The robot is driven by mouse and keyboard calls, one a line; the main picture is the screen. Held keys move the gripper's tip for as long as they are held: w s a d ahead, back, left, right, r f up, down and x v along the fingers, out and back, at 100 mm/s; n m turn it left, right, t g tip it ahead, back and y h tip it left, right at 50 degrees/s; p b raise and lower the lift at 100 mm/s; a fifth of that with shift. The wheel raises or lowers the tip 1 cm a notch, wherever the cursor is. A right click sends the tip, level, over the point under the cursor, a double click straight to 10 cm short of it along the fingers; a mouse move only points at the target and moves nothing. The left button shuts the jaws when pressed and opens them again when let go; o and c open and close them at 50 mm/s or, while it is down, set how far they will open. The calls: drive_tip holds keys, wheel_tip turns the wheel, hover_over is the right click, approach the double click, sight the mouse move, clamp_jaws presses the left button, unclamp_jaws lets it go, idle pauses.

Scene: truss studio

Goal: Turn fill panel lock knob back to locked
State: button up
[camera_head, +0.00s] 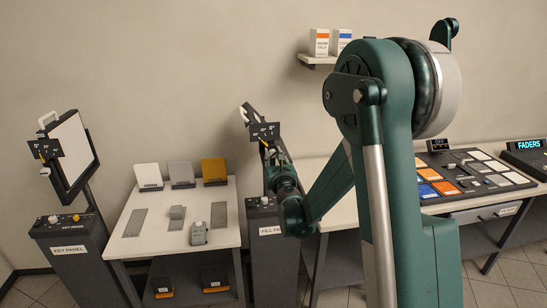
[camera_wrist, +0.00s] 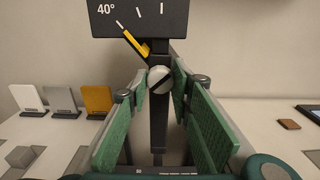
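The fill panel (camera_head: 269,253) stands in the middle of the head view, partly behind my arm. Its lock knob (camera_wrist: 160,79), a round light-grey knob with a dark slanted slot, sits in the wrist view on a black post just below a dark angle scale (camera_wrist: 140,17). A yellow pointer (camera_wrist: 135,44) lies on the scale, below and right of the 40° mark. My gripper (camera_wrist: 160,88) is open, with its green-padded fingers on both sides of the knob. I cannot tell whether the pads touch it. In the head view the knob is hidden by my gripper (camera_head: 276,158).
A white table (camera_head: 150,246) with grey and yellow plates stands left of the fill panel. The key panel (camera_head: 72,232), with a similar scale and pointer, is farther left. A control desk (camera_head: 475,178) with lit buttons is at the right. A shelf (camera_head: 318,60) holds two boxes.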

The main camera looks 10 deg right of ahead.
drive_tip(key=shift+m, duration=0.3)
drive_tip(key=m+b, duration=0.2)
drive_tip(key=m, duration=0.2)
drive_tip(key=shift+f, duration=0.1)
drive_tip(key=shift+m+b, duration=0.9)
drive_tip(key=shift+m, duration=1.2)
drive_tip(key=o, duration=0.9)
drive_tip(key=shift+s, duration=0.1)
drive_tip(key=s, duration=1.1)
drive_tip(key=shift+s, duration=0.4)
drive_tip(key=shift+r, duration=0.2)
